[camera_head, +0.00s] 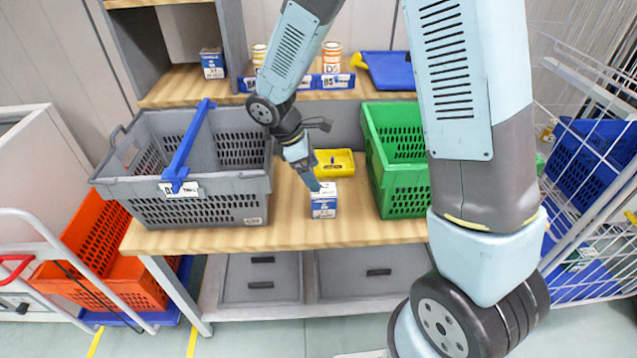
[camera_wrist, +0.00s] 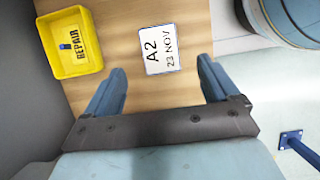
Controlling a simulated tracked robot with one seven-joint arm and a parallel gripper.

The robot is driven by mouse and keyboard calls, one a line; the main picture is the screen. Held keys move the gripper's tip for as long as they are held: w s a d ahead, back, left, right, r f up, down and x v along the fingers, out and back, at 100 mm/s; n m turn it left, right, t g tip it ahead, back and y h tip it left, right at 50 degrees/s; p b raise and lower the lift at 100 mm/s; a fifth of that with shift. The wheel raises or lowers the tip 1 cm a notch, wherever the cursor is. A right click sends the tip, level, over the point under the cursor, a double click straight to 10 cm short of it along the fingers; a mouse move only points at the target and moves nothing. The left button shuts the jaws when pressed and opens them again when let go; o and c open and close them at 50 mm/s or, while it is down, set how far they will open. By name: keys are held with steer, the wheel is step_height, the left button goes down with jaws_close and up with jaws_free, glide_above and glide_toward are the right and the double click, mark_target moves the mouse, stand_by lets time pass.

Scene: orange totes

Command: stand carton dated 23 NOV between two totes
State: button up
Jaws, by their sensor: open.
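The carton (camera_head: 323,205) is white and blue and stands upright on the wooden bench. Its top label in the wrist view (camera_wrist: 162,49) reads A2, 23 NOV. It stands between a grey tote (camera_head: 200,210) on the left and a green tote (camera_head: 403,190) on the right, apart from both. My gripper (camera_head: 314,184) is just above the carton in the head view. In the wrist view my gripper (camera_wrist: 161,68) is open, with one finger on each side of the carton's label and nothing held. The head view hides the far finger.
A yellow REPAIR bin (camera_head: 336,163) sits behind the carton; the wrist view shows it (camera_wrist: 75,42) too. A blue bar (camera_head: 187,148) crosses the grey tote. Orange totes (camera_head: 140,280) are low at left. A blue-white box (camera_head: 212,63) stands on the shelf. The bench front is clear.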

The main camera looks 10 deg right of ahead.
steer(key=s+d+r+m+t+y, duration=0.15)
steer(key=d+r+m, duration=0.3)
steer(key=r, duration=0.45)
steer(key=s+d+r+m+y, duration=0.1)
steer(key=s+d+r+m, duration=0.25)
steer(key=d+r, duration=0.45)
steer(key=s+d+r+m+t+y, duration=0.1)
steer(key=s+d+r+m+t, duration=0.1)
steer(key=s+d+r+m, duration=0.1)
steer(key=s+d+r+m+t+y, duration=0.1)
steer(key=s+d+r+m+t, duration=0.1)
steer(key=s+r+m, duration=0.4)
steer(key=shift+s+d+r+m, duration=0.3)
steer(key=shift+s+d+r, duration=0.5)
steer(key=shift+s, duration=0.9)
steer(key=shift+f, duration=0.1)
